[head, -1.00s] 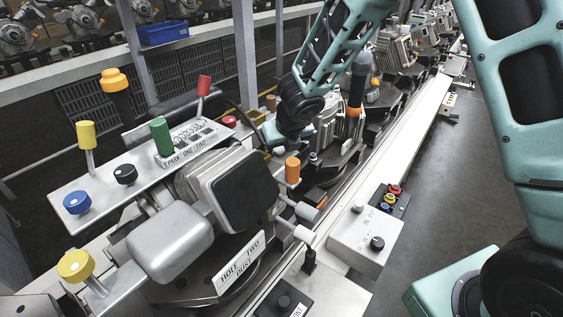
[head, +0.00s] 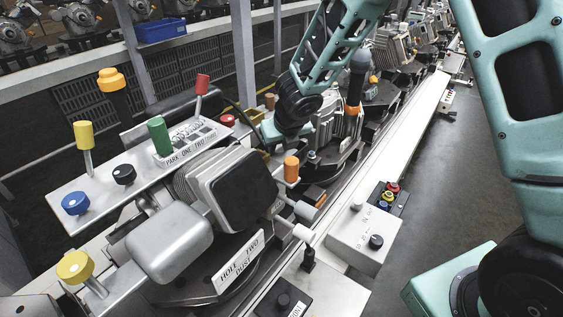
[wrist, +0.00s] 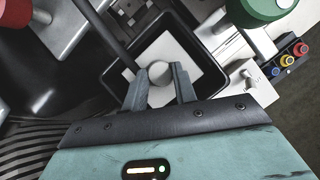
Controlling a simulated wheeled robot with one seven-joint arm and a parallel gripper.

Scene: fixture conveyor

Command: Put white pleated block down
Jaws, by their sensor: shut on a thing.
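My gripper (wrist: 160,88) is in the lower middle of the wrist view, its two grey fingers shut on a pale, round-topped thing, the white pleated block (wrist: 167,72). Only its top shows between the fingertips, and its pleats cannot be made out. Below it is a dark square tray (wrist: 105,98) with a white area inside. Whether the block touches the tray cannot be told. In the head view, my gripper (head: 284,134) is at the centre, mostly hidden behind the machine parts, and the held block is not seen there.
A ribbed grey unit with a black face (head: 235,190) stands left of centre. Around it are coloured knobs: green (head: 159,136), orange (head: 291,168), red (head: 202,83) and yellow (head: 75,266). A button box (head: 362,238) stands at the right. The pale conveyor strip (head: 405,130) is clear.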

